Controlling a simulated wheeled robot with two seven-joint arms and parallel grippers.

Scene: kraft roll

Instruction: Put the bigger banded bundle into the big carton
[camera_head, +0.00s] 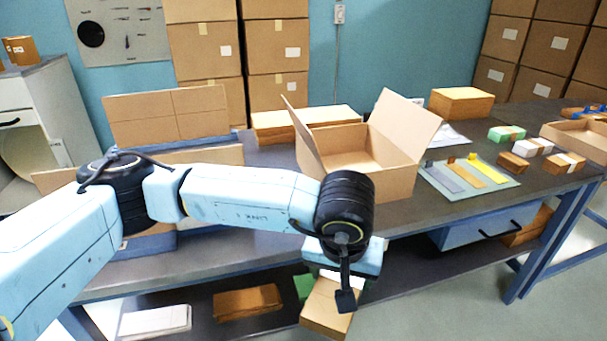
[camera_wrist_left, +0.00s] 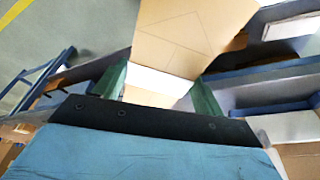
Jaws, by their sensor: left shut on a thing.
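A brown bundle with a white band (camera_head: 325,316) hangs in my left gripper (camera_head: 328,283), in front of the table's front edge and below the tabletop. In the left wrist view the white band (camera_wrist_left: 155,82) shows between the two green fingers, which are shut on the bundle. In the head view one finger is mostly hidden by the wrist. An open, empty-looking carton (camera_head: 398,178) stands on the table behind and right of the gripper, its flaps raised. A second carton with open flaps (camera_head: 165,118) stands at left, partly hidden by my left arm. My right gripper is out of view.
A mat with coloured strips (camera_head: 480,190) lies right of the middle carton. Several small banded bundles (camera_head: 513,162) and a shallow box (camera_head: 580,140) lie farther right. A closed box (camera_head: 460,102) stands behind. The lower shelf holds a white stack (camera_head: 155,321) and a brown one (camera_head: 247,302).

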